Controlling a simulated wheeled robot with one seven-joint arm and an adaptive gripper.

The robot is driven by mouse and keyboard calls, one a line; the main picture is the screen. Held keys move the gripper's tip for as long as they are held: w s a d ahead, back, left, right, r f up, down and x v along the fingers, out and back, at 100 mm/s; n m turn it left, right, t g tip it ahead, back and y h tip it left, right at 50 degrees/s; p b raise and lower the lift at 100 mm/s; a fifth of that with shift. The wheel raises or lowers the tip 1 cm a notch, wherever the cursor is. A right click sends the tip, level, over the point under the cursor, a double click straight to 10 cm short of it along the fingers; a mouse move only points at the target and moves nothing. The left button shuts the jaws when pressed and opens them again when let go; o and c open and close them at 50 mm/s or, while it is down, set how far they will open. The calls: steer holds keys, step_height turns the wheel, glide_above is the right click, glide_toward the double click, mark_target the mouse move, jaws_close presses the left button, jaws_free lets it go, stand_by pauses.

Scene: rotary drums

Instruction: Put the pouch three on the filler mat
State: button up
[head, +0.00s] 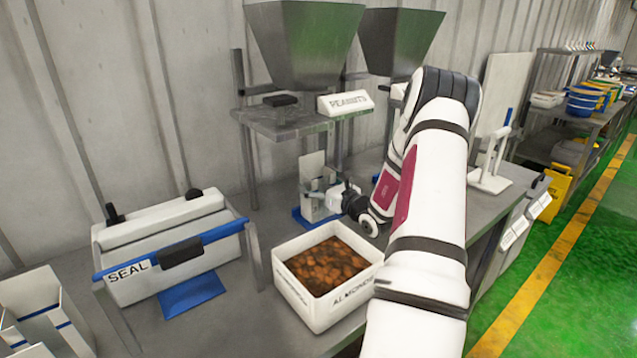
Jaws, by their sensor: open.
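A white open-topped pouch (311,170) stands upright under the left hopper, at the blue filler mat (304,217). No number on it can be read, so I cannot tell from marks if it is pouch three. Its lower part is partly hidden by my gripper. My gripper (340,200) is open, just right of the pouch and close to it. I cannot tell whether its fingers touch the pouch. Other white pouches with blue stripes (42,318) stand at the lower left.
A white crate of almonds (296,258) stands in front of the mat. A sealer (165,240) marked SEAL, with a blue mat (193,296), is to the left. The peanuts hopper's shelf (300,125) hangs above my gripper. A white stand (490,178) is to the right.

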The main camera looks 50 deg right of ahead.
steer(key=shift+s+r, duration=0.1)
steer(key=shift+r, duration=0.1)
steer(key=v, duration=1.2)
steer(key=shift+f, duration=0.15)
